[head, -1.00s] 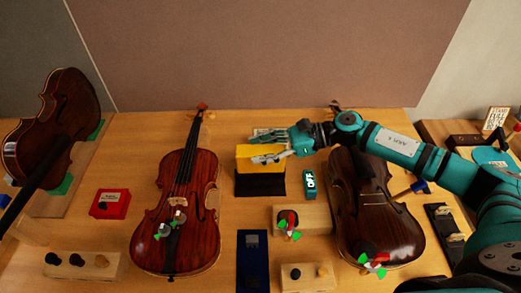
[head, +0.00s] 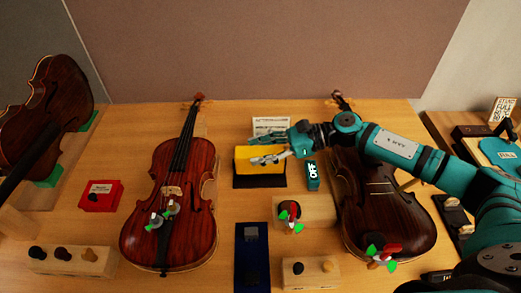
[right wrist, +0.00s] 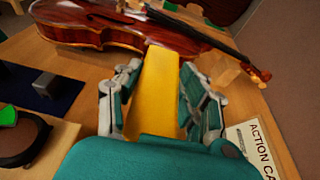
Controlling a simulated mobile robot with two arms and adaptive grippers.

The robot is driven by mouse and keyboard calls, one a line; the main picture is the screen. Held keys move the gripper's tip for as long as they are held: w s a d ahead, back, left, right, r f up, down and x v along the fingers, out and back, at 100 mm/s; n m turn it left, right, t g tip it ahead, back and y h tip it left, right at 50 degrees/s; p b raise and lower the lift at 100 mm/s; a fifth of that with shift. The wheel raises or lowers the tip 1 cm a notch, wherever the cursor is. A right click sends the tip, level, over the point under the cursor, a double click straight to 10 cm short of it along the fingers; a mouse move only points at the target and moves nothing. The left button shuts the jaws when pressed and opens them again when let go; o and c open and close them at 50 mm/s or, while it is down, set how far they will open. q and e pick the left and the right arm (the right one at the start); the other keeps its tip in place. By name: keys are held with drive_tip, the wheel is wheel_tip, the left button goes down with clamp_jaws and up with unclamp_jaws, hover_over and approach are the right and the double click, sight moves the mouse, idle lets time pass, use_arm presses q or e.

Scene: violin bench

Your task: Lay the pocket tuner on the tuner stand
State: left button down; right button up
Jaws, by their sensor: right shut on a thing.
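The pocket tuner appears to be the yellow flat-sided block (head: 245,166). My right gripper (head: 268,159) is shut on it, with the fingers reaching in from the right. In the right wrist view the yellow block (right wrist: 158,85) fills the space between the two fingers (right wrist: 163,110). The tuner stand appears to be the black base (head: 260,182) directly below the yellow block. I cannot tell whether the block touches it, and the block hides most of its top. My left gripper is not in view.
A teal box marked OFF (head: 312,177) stands close to the right of the stand. A white card (head: 271,123) is behind. Violins lie left (head: 185,215) and right (head: 395,215). A blue mat (head: 252,265) and a wooden block (head: 318,213) are in front.

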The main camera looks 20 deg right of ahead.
drive_tip(key=shift+b, duration=0.35)
idle(0.4)
idle(0.4)
drive_tip(key=shift+b, duration=0.7)
idle(0.5)
drive_tip(key=shift+f+b, duration=1.65)
drive_tip(key=shift+b, duration=0.1)
drive_tip(key=shift+r, duration=0.15)
drive_tip(key=shift+r+p, duration=0.75)
drive_tip(key=shift+r, duration=0.5)
drive_tip(key=shift+b, duration=0.8)
idle(0.9)
